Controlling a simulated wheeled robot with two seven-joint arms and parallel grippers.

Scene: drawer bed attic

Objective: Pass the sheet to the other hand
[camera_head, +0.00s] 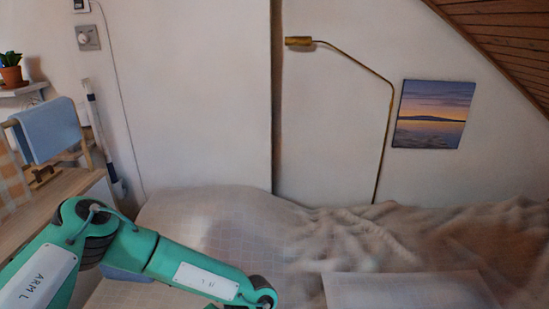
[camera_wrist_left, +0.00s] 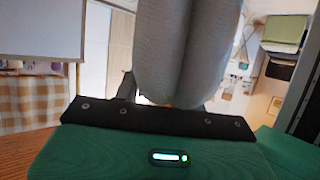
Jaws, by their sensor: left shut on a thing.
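A pale grey, softly folded cloth, which looks like the sheet (camera_wrist_left: 185,45), fills the upper middle of the left wrist view in two rounded bulges. My left gripper (camera_wrist_left: 165,102) is shut on it at the bottom of the folds. The cloth hides most of the fingers. In the head view my left arm reaches in from the left over the bed, and its gripper is below the picture edge. My right gripper is in neither view.
The bed (camera_head: 225,215) has a rumpled beige cover (camera_head: 430,240) and a flat pale panel-like surface (camera_head: 405,290) at lower right. A wooden top (camera_head: 50,205) and a blue cloth (camera_head: 48,130) are at left. A brass lamp (camera_head: 388,130) stands behind the bed.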

